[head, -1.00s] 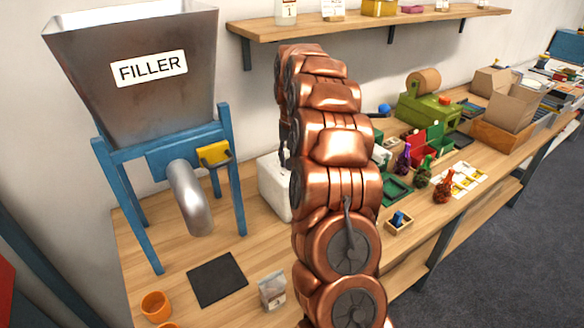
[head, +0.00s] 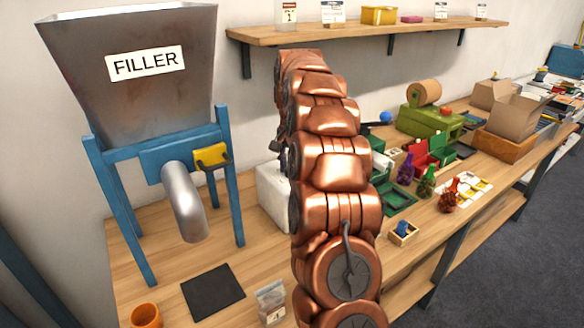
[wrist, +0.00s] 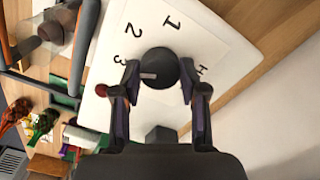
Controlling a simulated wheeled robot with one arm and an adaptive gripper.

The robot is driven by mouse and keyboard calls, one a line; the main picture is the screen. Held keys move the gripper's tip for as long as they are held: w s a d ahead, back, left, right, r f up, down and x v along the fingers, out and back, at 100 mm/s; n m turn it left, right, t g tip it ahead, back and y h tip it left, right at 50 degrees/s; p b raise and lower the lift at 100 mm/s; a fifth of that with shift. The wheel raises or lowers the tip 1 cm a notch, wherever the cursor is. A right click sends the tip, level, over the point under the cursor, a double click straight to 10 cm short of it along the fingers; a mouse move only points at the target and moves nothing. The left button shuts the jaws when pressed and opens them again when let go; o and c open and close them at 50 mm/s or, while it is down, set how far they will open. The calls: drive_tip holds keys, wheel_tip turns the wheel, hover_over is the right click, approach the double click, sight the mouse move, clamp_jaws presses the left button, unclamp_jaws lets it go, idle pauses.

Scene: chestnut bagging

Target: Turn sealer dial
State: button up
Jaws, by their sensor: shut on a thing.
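The sealer dial (wrist: 159,69) is a dark round knob with a pale pointer mark, in the wrist view. It sits on the white face of the sealer (wrist: 215,38), with the marks 1, 2, 3 and H around it. The pointer mark lies toward the left, on the side of the 3. My gripper (wrist: 158,78) is shut on the dial, one finger on each side. In the head view, the white sealer box (head: 272,195) stands on the bench, mostly behind my copper arm, which hides the dial and my gripper there.
The filler (head: 135,75) on its blue stand is left of my arm. A black mat (head: 212,291), an orange cup (head: 146,315) and a small bag (head: 270,301) lie near the front. Coloured bottles (head: 426,183) and a green machine (head: 424,121) stand to the right.

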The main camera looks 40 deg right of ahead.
drive_tip(key=o, duration=1.1)
drive_tip(key=shift+o, duration=0.2)
drive_tip(key=shift+r, duration=3.75)
